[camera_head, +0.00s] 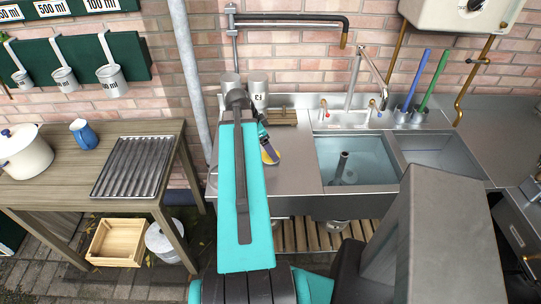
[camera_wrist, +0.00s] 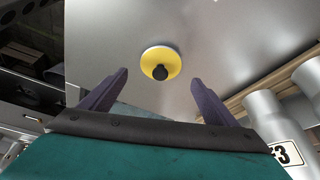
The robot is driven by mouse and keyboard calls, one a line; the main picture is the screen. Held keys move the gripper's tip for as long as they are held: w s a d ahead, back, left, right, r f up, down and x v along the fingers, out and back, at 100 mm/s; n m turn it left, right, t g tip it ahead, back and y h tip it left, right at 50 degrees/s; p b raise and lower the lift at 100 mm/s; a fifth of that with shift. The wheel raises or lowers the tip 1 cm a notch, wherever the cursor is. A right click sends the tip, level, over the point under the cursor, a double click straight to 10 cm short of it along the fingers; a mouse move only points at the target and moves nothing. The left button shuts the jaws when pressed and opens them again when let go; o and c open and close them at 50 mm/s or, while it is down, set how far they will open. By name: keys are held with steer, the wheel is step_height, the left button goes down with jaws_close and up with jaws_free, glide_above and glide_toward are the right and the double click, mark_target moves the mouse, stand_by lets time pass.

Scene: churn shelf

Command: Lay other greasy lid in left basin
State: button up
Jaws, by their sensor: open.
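A round yellow lid (camera_wrist: 152,57) with a black knob lies on the bare steel counter in the wrist view. In the head view a sliver of the lid (camera_head: 272,156) shows beside my gripper. My gripper (camera_wrist: 160,82) is open and empty, its two purple fingers spread either side of the lid in the picture. In the head view my gripper (camera_head: 264,140) is over the steel counter, left of the basins, partly hidden by my arm. The left basin (camera_head: 326,150) holds water and an upright dark pipe (camera_head: 342,163).
The right basin (camera_head: 440,152) is beside it. A tap (camera_head: 354,75) stands behind the basins, with blue (camera_head: 415,82) and green (camera_head: 433,82) handles to its right. Pale cylinders (camera_wrist: 265,110) stand near my gripper. A wooden table (camera_head: 50,185) is at left.

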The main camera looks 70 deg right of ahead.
steer(key=shift+p+x, duration=0.9)
steer(key=shift+x, duration=1.15)
steer(key=shift+w, duration=0.1)
steer(key=c, duration=1.2)
steer(key=shift+r, duration=0.15)
steer(key=shift+r+b, duration=1.65)
steer(key=shift+r, duration=3.2)
